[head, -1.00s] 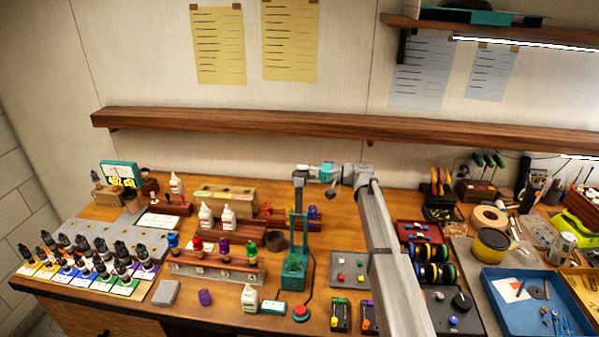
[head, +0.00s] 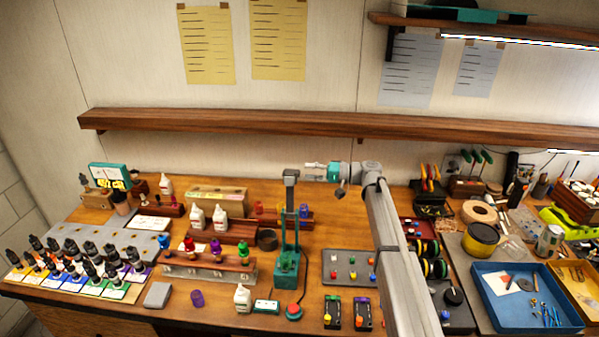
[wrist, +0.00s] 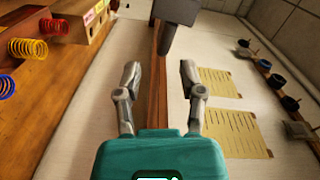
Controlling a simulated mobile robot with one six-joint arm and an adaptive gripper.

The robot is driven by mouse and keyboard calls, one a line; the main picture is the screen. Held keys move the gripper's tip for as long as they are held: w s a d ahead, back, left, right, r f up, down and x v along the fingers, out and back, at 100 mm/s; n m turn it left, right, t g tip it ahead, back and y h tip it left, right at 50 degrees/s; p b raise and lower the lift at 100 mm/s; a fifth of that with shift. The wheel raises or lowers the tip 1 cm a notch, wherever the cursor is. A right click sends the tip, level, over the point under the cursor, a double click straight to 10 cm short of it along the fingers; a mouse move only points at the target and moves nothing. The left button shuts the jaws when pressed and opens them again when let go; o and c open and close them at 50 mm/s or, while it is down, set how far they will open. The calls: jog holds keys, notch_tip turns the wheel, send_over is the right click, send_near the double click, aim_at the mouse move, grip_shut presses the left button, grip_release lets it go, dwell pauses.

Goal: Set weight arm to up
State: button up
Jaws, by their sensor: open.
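A teal stand (head: 287,262) with an upright post and a dark grey head (head: 290,176) stands on the bench in the head view. I see no label that tells which part is the weight arm. The grey head appears to be the dark block (wrist: 177,12) at the top of the wrist view. My gripper (head: 309,165) is near the head's height, just to its right. In the wrist view my gripper (wrist: 159,72) has its two fingers spread, with nothing between them. The block lies beyond the fingertips, apart from them.
A long wooden shelf (head: 250,124) runs along the wall behind my gripper. Coloured springs (wrist: 28,48) are at the left of the wrist view. A blue tray (head: 482,302) is at right.

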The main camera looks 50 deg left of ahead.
jog(key=v, duration=0.6)
jog(key=shift+w, duration=0.15)
jog(key=shift+d, duration=0.2)
dwell(0.3)
